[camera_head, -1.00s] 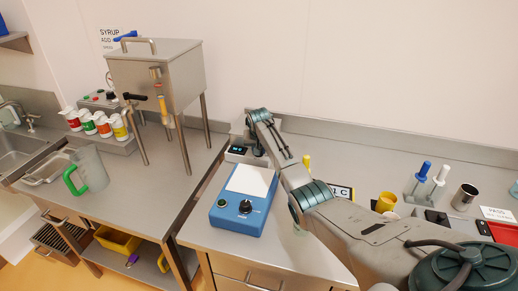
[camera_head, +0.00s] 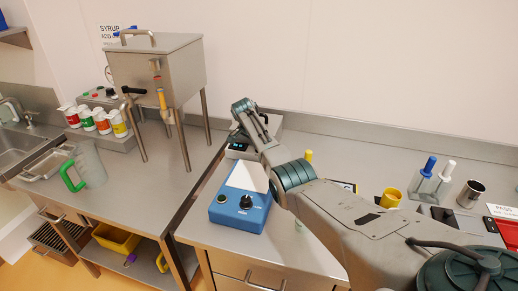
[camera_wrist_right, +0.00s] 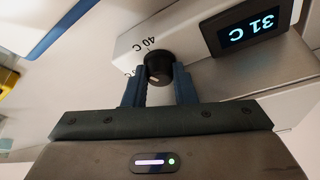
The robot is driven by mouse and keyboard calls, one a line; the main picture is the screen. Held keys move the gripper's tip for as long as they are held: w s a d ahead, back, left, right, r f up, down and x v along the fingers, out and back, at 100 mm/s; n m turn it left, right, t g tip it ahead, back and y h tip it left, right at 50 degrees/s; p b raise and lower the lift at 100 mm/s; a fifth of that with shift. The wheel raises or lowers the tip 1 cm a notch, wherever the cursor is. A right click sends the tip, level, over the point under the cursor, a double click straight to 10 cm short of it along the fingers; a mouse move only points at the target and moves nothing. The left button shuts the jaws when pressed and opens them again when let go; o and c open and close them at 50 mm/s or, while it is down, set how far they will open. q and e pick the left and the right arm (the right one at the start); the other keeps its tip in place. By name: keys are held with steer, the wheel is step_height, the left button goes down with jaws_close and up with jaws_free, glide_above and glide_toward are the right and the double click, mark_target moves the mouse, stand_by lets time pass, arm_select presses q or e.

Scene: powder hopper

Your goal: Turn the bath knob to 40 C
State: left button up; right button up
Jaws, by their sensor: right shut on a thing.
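The bath's black knob (camera_wrist_right: 158,68) sits on a white panel in the right wrist view. My right gripper (camera_wrist_right: 160,86) is shut on it, with a blue finger on each side. A light mark shows on the knob's lower part. A printed "40 C" label (camera_wrist_right: 150,43) stands just above the knob; another label at its left is partly hidden. The lit display (camera_wrist_right: 250,28) reads 31 C. In the head view the bath's panel (camera_head: 237,152) shows behind the blue device, and my right arm hides the knob. My left gripper is not in view.
A blue device (camera_head: 238,212) with its own black knob stands in front of the bath's panel. A steel hopper (camera_head: 158,75) stands at left, with several capped bottles and a green-handled jug (camera_head: 88,165). A yellow cup (camera_head: 389,199) stands right of my arm.

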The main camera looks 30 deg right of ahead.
steer(key=shift+r+m, duration=0.1)
steer(key=shift+m, duration=0.3)
steer(key=shift+w, duration=0.1)
steer(key=o, duration=0.7)
steer(key=w+b+v, duration=0.1)
steer(key=b+v, duration=0.2)
steer(key=v, duration=0.7)
steer(key=shift+s+a+r, duration=0.2)
steer(key=shift+s+r, duration=0.2)
